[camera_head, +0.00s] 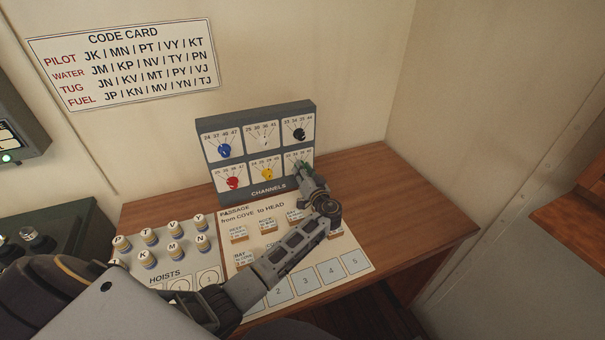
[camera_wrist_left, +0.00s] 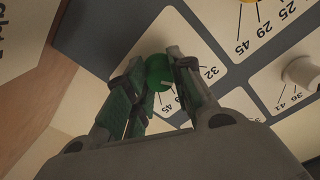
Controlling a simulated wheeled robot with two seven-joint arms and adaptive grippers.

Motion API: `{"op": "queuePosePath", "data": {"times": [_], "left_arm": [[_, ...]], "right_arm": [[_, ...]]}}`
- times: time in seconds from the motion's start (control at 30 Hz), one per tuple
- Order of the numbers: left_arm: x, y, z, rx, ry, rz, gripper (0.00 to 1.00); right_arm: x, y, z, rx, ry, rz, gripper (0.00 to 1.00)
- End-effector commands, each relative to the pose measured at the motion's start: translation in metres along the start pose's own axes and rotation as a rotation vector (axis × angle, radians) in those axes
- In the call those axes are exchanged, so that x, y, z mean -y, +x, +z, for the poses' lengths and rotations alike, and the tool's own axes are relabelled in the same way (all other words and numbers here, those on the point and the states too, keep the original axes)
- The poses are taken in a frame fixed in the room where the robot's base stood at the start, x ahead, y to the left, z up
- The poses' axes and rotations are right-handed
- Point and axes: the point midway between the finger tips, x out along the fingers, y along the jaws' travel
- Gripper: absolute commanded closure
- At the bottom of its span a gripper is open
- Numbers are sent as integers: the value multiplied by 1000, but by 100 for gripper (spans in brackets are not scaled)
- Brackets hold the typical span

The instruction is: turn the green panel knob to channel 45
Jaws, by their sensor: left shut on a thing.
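The channels panel (camera_head: 258,188) stands upright at the back of the desk with knobs in two rows. The green knob (camera_wrist_left: 158,72) is at the panel's lower right. In the head view my left gripper (camera_head: 304,172) covers most of it. In the left wrist view my left gripper (camera_wrist_left: 155,85) is shut on the green knob, one finger on each side. A white pointer line shows on the knob. My right gripper is not in view.
Blue (camera_head: 224,150), white (camera_head: 265,141), black (camera_head: 299,134), red (camera_head: 232,183) and yellow (camera_head: 267,173) knobs share the panel. Several lettered pegs (camera_head: 148,237) stand front left, and a passage sheet (camera_head: 355,258) with small blocks lies under my arm. The desk's right side (camera_head: 405,205) is clear.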

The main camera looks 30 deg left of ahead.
Motion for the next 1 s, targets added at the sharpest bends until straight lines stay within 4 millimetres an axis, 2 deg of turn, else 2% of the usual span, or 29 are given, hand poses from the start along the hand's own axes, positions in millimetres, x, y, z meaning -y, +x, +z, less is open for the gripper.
{"op": "queuePosePath", "data": {"times": [0.5,1.0], "left_arm": [[-1,0,1,2,344,2,100],[0,0,1,3,717,2,100]], "right_arm": [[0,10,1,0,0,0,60],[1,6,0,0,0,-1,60]]}}
